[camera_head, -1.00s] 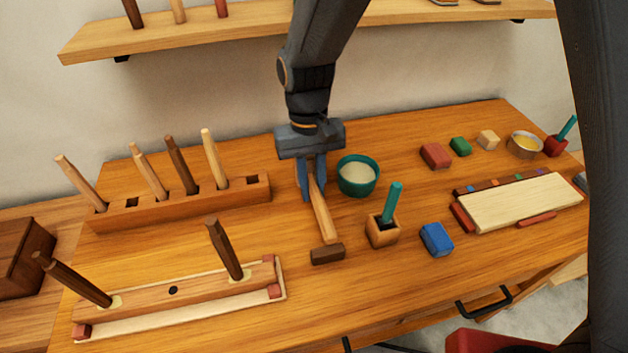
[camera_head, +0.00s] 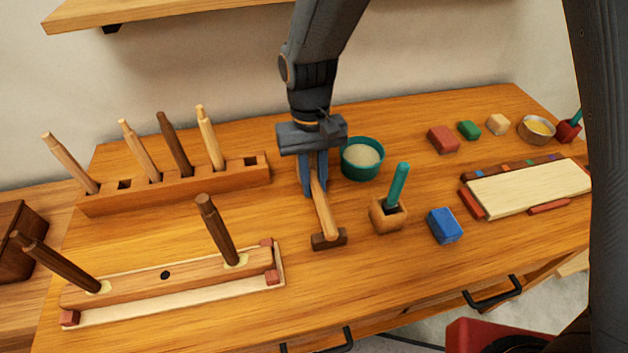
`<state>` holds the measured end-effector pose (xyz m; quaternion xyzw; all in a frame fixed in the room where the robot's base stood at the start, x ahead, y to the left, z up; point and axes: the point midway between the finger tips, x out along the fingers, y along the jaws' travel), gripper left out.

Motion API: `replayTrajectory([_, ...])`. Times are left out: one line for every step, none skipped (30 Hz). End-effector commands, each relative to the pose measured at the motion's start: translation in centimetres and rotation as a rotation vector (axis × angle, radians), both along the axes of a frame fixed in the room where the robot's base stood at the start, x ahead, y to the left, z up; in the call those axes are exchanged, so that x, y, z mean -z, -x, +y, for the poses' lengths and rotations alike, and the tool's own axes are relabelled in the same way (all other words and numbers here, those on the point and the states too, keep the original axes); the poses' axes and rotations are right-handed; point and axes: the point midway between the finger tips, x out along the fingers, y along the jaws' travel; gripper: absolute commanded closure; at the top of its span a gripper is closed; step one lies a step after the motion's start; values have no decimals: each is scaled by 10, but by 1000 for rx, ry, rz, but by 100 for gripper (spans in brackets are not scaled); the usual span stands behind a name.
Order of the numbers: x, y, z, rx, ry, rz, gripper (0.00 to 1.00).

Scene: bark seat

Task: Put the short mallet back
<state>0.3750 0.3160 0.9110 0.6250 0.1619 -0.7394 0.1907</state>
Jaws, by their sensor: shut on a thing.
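The short mallet has a light wooden handle (camera_head: 324,208) and a dark brown head (camera_head: 329,239). My gripper (camera_head: 312,190) is shut on the handle's upper end, with the head pointing toward the front of the bench. I cannot tell whether the head touches the bench top. A wooden rack (camera_head: 180,190) stands at the back left. It holds several upright, tilted wooden handles. Two square slots in it are empty, one near its left end (camera_head: 124,184) and one at its right end (camera_head: 250,161).
A teal bowl (camera_head: 377,172) stands just right of my gripper. A wooden pot (camera_head: 388,217) with a teal-handled tool and a blue block (camera_head: 445,226) are further right. A long wooden piece with two dark pegs (camera_head: 170,279) lies front left. Bench between rack and mallet is fairly clear.

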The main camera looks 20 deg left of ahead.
Motion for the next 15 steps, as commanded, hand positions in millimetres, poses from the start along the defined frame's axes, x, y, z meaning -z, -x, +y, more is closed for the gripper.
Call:
replayTrajectory([0, 0, 0, 0, 0, -1, 100])
replayTrajectory([0, 0, 0, 0, 0, -1, 100])
replayTrajectory([0, 0, 0, 0, 0, -1, 100])
replayTrajectory([0, 0, 0, 0, 0, -1, 100])
replayTrajectory([1, 0, 0, 0, 0, -1, 100])
replayTrajectory([1, 0, 0, 0, 0, 0, 100])
replayTrajectory([2, 0, 0, 0, 0, 0, 100])
replayTrajectory([2, 0, 0, 0, 0, 0, 100])
replayTrajectory([2, 0, 0, 0, 0, 0, 100])
replayTrajectory([3, 0, 0, 0, 0, 0, 100])
replayTrajectory([3, 0, 0, 0, 0, 0, 100])
replayTrajectory([4, 0, 0, 0, 0, 0, 100])
replayTrajectory([4, 0, 0, 0, 0, 0, 100])
replayTrajectory([5, 0, 0, 0, 0, 0, 100])
replayTrajectory([5, 0, 0, 0, 0, 0, 100])
